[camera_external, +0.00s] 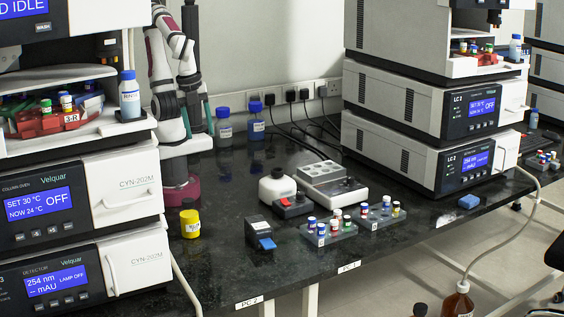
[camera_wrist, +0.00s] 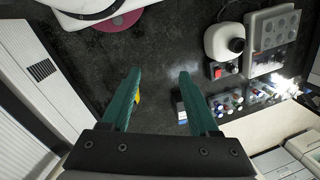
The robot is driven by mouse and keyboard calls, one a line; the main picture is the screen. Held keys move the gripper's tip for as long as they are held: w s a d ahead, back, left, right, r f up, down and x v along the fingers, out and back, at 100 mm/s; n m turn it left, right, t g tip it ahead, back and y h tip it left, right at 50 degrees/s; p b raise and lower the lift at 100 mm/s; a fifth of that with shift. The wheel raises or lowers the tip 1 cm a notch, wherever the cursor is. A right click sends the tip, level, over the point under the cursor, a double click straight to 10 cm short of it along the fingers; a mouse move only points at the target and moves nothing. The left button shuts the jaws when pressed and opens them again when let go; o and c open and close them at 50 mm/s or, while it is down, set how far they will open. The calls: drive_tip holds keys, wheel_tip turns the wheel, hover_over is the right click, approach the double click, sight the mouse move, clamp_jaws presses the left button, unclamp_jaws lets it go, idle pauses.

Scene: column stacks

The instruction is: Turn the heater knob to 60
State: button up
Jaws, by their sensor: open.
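The heater block (camera_external: 318,172) is a white unit with round wells on top and a dark front panel, in the middle of the bench. Its knob and any scale are too small to make out. In the wrist view the heater block (camera_wrist: 270,48) is at the upper right, its near panel washed out by glare. My gripper (camera_wrist: 160,72) has two green fingers spread apart with nothing between them. It is over the bench, left of the heater block and apart from it. In the external view its green fingers show beside my arm at the back left.
A white round-topped device (camera_external: 277,187) with a red button stands left of the heater block. Vial racks (camera_external: 328,235), a small black box (camera_external: 260,233) and a yellow jar (camera_external: 190,224) are in front. Instrument stacks (camera_external: 405,150) flank both sides. Blue-capped bottles (camera_external: 256,125) stand behind.

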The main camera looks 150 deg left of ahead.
drive_tip(key=w+a+r+n, duration=0.3)
drive_tip(key=w+a+n, duration=0.7)
drive_tip(key=w, duration=0.1)
drive_tip(key=n+g+y, duration=0.1)
drive_tip(key=n+y, duration=0.1)
drive_tip(key=n, duration=1.3)
hover_over(350, 177)
drive_tip(key=w+d, duration=0.2)
drive_tip(key=d, duration=0.4)
wheel_tip(350, 177, down, 6)
drive_tip(key=x, duration=1.4)
drive_tip(key=shift+s+a+f, duration=0.1)
drive_tip(key=shift+a+f, duration=0.25)
drive_tip(key=shift+f, duration=0.3)
clamp_jaws()
